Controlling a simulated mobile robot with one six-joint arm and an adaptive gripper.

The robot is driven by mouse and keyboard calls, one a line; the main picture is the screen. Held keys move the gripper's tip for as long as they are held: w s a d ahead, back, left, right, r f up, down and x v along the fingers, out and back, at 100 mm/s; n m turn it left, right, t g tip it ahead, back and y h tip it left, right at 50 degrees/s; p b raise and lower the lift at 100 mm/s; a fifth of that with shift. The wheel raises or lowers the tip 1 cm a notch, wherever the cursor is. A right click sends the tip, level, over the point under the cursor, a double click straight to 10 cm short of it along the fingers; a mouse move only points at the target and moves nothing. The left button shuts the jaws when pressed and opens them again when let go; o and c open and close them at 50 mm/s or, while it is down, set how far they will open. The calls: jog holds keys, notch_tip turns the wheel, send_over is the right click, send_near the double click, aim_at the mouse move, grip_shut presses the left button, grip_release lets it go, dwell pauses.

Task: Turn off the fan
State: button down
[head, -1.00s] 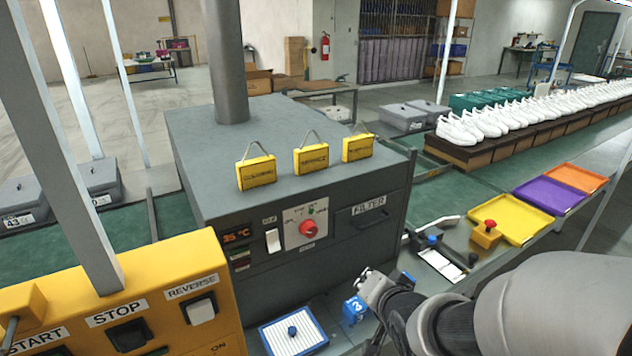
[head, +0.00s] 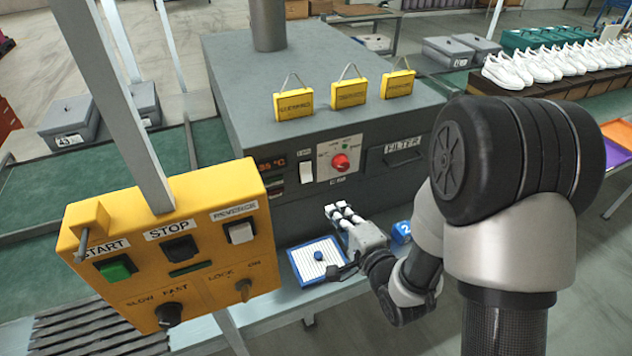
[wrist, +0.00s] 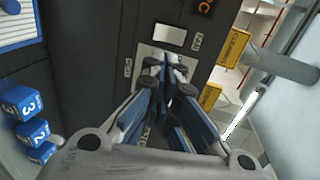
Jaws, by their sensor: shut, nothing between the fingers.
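The grey machine (head: 345,55) has a front panel with a white rocker switch (head: 306,172), labelled FAN in the wrist view. Beside it on the right is a red round knob (head: 340,162). My gripper (head: 339,209) is shut and empty, below and slightly right of the switch in the head view, pointing at the machine front. In the wrist view the switch (wrist: 170,35) lies just beyond my closed fingertips (wrist: 171,60), with no clear contact. My fingers hide the panel part behind them.
A yellow control box (head: 165,245) with START, STOP and REVERSE buttons stands close on the left. A white board with a blue knob (head: 318,257) and blue numbered cubes (head: 402,231) lie below. Yellow tags (head: 293,105) stand on the machine's top.

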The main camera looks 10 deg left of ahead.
aim_at(311, 178)
jog(key=shift+w, duration=0.1)
jog(key=b+x, duration=0.2)
jog(key=x, duration=1.1)
jog(key=shift+w+a, duration=0.3)
jog(key=shift+w, duration=0.05)
jog(key=shift+w+a+f+b, duration=0.2)
jog(key=shift+w+f+b, duration=0.15)
jog(key=shift+b, duration=0.4)
jog(key=shift+r, duration=0.1)
